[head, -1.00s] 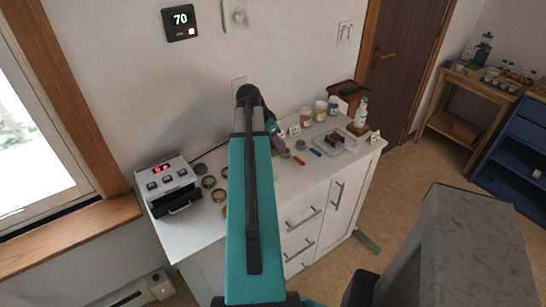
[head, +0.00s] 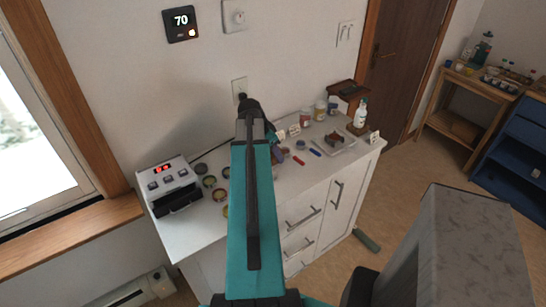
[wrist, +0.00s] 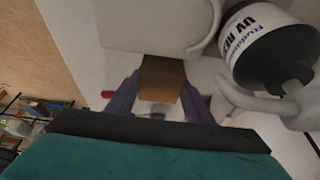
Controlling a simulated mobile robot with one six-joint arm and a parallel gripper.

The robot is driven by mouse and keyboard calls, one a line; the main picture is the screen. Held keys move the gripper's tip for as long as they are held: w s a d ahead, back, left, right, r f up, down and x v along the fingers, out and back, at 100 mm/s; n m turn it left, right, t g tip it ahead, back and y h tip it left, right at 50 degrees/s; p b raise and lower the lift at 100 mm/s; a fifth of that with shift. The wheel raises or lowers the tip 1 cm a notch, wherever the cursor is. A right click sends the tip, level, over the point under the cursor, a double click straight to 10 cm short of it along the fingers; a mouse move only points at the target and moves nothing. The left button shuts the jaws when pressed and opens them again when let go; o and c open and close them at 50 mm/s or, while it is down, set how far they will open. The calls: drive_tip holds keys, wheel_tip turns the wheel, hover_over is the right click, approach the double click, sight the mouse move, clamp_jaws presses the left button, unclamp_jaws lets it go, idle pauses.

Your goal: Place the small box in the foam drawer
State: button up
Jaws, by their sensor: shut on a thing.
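My gripper (wrist: 160,94) shows in the wrist view with its two purple fingers closed on a small brown box (wrist: 162,74). The box sits between the fingertips, over a white surface. In the head view my teal arm hides most of the gripper and the held box above the white cabinet top. The white cabinet (head: 330,185) has a stack of drawers (head: 300,219) with grey handles on its front, and they look shut. I see no foam, so I cannot tell which drawer is the foam one.
A bottle labelled "UV RES" (wrist: 272,45) is close to the right of the gripper in the wrist view. A clear tray (head: 347,147), jars (head: 320,110), a white bottle (head: 361,113) and a white device (head: 168,187) stand on the cabinet. Coloured rings (head: 210,182) lie near the device.

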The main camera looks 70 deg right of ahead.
drive_tip(key=shift+f, duration=0.8)
drive_tip(key=shift+f, duration=0.15)
drive_tip(key=o, duration=1.1)
drive_tip(key=shift+r, duration=0.3)
drive_tip(key=shift+b+v, duration=1.1)
drive_tip(key=shift+v, duration=4.8)
